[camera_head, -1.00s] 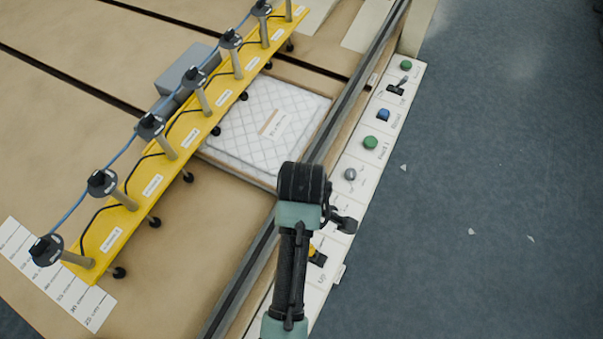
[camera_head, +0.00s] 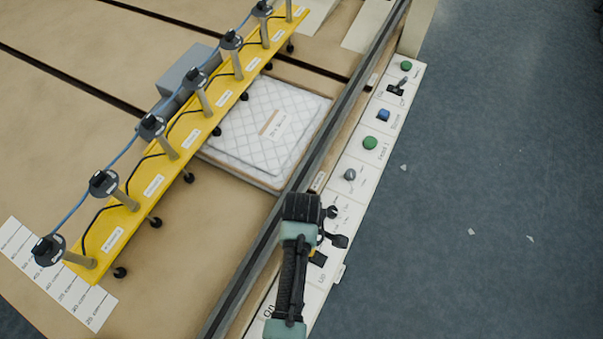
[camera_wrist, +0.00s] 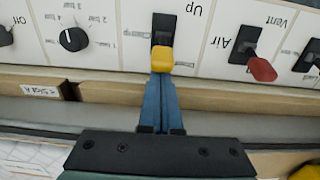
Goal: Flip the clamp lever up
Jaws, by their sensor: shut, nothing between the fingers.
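The clamp lever (camera_wrist: 161,60) has a yellow knob and a black slot plate in the wrist view, where the panel labels appear upside down. Its knob leans out of the slot toward my gripper. My gripper (camera_wrist: 161,84) has its blue fingers together, with nothing between them. The fingertips are right at the yellow knob; I cannot tell whether they touch it. In the head view my wrist hides the fingers and part of the lever. A bit of yellow knob (camera_head: 321,238) shows beside the wrist, above its black slot.
The white control panel (camera_head: 342,205) carries a black dial (camera_wrist: 73,39) and a red-tipped Air lever (camera_wrist: 262,69) on either side. A dark rail (camera_head: 335,135) runs along the panel. A white quilted pad (camera_head: 265,125) lies under a yellow beam (camera_head: 165,165).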

